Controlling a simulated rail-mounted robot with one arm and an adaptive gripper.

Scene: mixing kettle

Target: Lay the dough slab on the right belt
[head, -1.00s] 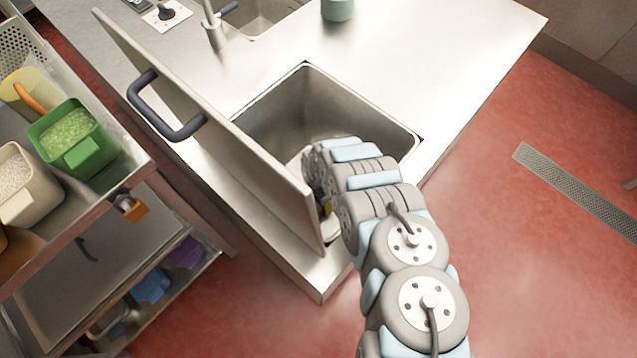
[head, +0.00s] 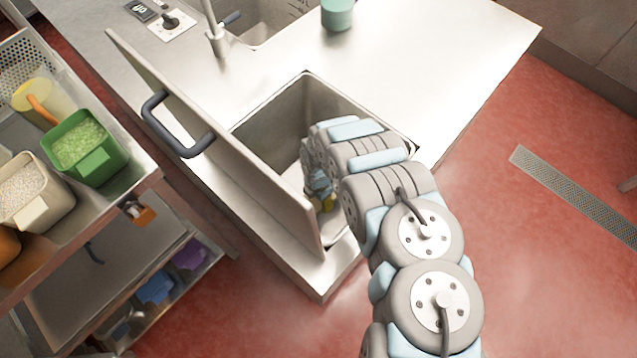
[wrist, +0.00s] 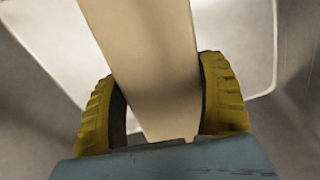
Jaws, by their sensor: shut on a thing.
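My gripper (wrist: 160,95) has yellow ribbed fingers, one on each side of a long, pale beige slab, which looks like the dough slab (wrist: 145,50). The fingers are shut on it, and the slab runs up out of the top of the wrist view. In the head view my gripper (head: 323,195) is down inside the open sink-like well of the steel counter, partly hidden by my arm and close to the raised lid. The slab cannot be made out there. No belt shows in either view.
The raised lid (head: 225,150) with a dark handle stands along the left of the well (head: 290,105). A shelf unit with a green bin (head: 85,148) and a white bin (head: 35,190) is at left. A teal cup (head: 338,14) stands on the counter. Open red floor lies at right.

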